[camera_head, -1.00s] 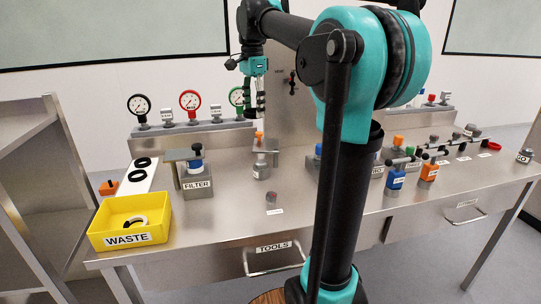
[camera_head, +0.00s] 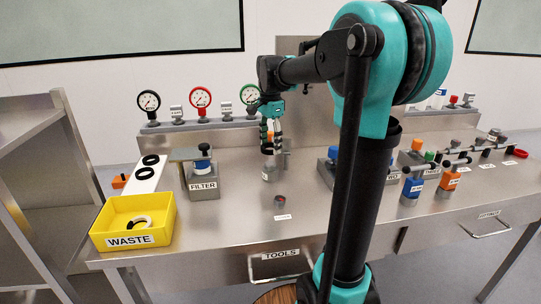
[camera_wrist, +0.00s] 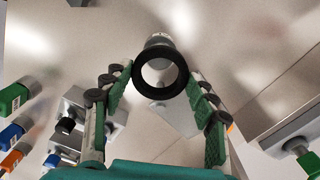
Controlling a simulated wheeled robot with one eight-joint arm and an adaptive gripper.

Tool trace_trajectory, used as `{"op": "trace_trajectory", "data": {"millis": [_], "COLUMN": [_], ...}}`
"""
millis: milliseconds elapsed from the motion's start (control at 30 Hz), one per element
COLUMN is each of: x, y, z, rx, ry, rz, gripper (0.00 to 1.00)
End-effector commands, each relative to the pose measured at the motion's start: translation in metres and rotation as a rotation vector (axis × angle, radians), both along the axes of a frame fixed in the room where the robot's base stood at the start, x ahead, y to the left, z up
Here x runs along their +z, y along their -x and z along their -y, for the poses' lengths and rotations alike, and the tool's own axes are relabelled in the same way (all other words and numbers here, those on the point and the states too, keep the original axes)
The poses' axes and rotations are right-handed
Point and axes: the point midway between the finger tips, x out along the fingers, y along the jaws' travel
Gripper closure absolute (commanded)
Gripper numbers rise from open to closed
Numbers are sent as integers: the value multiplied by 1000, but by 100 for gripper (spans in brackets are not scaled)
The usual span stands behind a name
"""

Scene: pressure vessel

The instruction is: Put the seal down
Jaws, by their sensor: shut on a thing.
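My gripper (camera_head: 271,146) is low over the middle of the steel bench in the head view. In the wrist view my gripper (camera_wrist: 161,80) has its green-padded fingers on both sides of a black ring seal (camera_wrist: 160,95), shut on it. The seal faces the wrist camera. A grey cylindrical part (camera_wrist: 158,41) shows just beyond the seal; I cannot tell whether they touch. In the head view the held seal is too small to make out. Two other black seals (camera_head: 151,160) lie on a white strip at the left.
Valve blocks (camera_head: 411,190) stand at the right. Gauges (camera_head: 201,98) line the back.

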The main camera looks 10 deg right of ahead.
Motion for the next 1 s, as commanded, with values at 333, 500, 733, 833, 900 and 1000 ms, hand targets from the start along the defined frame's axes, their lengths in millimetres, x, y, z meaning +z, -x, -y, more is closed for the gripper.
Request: {"op": "trace_trajectory", "data": {"millis": [333,500,733,833,900,1000], "x": [-30,-47,-47,-50,-51,-54], "y": [0,0,0,0,0,0], "z": [0,0,0,0,0,0], "rx": [0,0,0,0,0,0], "ry": [0,0,0,0,0,0], "rz": [0,0,0,0,0,0], "gripper": [69,69,69,69,69,69]}}
